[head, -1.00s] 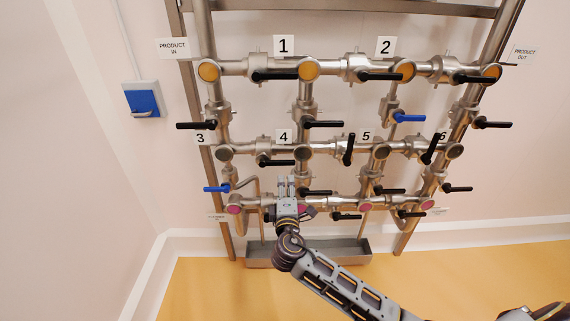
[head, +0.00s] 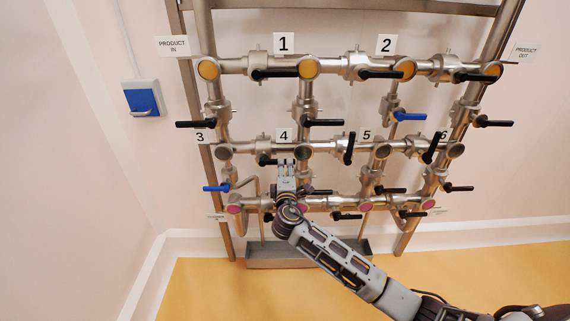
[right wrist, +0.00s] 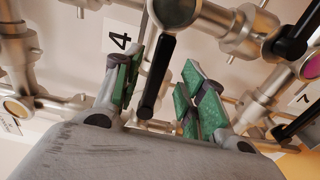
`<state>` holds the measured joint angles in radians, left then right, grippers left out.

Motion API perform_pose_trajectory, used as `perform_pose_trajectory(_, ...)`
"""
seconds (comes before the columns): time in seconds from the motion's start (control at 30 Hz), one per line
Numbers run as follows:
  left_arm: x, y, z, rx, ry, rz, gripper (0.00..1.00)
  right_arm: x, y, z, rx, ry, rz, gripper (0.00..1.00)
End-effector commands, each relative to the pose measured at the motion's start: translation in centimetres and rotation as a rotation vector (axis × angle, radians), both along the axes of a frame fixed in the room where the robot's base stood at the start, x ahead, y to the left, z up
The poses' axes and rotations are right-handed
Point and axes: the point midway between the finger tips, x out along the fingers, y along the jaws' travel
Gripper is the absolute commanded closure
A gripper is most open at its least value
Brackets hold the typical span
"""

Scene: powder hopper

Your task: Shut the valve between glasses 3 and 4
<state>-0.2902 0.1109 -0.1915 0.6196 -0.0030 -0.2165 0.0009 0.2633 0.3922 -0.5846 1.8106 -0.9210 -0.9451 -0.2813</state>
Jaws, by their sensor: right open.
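The valve between glasses 3 and 4 has a black lever handle (head: 264,160), which lies level along the middle pipe. Glass 3 (head: 225,152) is at its left and glass 4 (head: 304,153) at its right; both look dark. My right gripper (head: 285,162) is in front of this handle and hides much of it. In the right wrist view a black handle (right wrist: 152,92) shows between my green-padded fingers, with a gap on both sides. My right gripper is open there. The left gripper is not in view.
Other black handles surround this valve, including one below glass 4 (head: 318,192) and an upright one near label 5 (head: 349,148). Blue handles are at the lower left (head: 215,188) and upper right (head: 410,117). A metal trough (head: 280,256) is below.

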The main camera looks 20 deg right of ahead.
Motion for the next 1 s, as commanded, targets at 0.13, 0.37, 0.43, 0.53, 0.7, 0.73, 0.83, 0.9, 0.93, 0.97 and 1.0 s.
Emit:
perform_pose_trajectory(0.13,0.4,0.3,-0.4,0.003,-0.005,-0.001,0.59,1.5,-0.4,0.0,-0.001,-0.002,0.000,0.59)
perform_pose_trajectory(0.37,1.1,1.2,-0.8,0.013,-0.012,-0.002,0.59,3.5,-1.0,-0.1,-0.001,-0.001,-0.001,0.59)
perform_pose_trajectory(0.43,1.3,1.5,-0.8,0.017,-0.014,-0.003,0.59,3.9,-1.1,0.0,0.000,-0.001,0.000,0.59)
perform_pose_trajectory(0.53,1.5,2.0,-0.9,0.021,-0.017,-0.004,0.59,4.4,-1.3,-0.1,0.000,0.000,0.001,0.59)
perform_pose_trajectory(0.7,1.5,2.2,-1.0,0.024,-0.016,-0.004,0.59,4.8,-1.3,0.0,0.000,0.000,0.001,0.59)
perform_pose_trajectory(0.73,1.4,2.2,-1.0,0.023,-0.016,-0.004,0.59,4.8,-1.4,0.0,0.000,0.000,0.001,0.59)
perform_pose_trajectory(0.83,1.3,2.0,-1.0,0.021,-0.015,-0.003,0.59,4.8,-1.4,0.0,0.000,0.000,0.001,0.59)
perform_pose_trajectory(0.9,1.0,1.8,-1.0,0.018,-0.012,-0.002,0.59,4.8,-1.4,0.0,0.000,0.000,0.001,0.59)
perform_pose_trajectory(0.93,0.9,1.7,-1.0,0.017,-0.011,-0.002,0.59,4.8,-1.4,0.0,0.000,0.000,0.001,0.59)
perform_pose_trajectory(0.97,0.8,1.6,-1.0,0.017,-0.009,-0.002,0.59,4.8,-1.4,0.0,0.000,0.000,0.001,0.59)
perform_pose_trajectory(1.0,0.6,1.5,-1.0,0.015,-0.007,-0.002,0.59,4.8,-1.4,0.0,0.000,0.000,0.001,0.63)
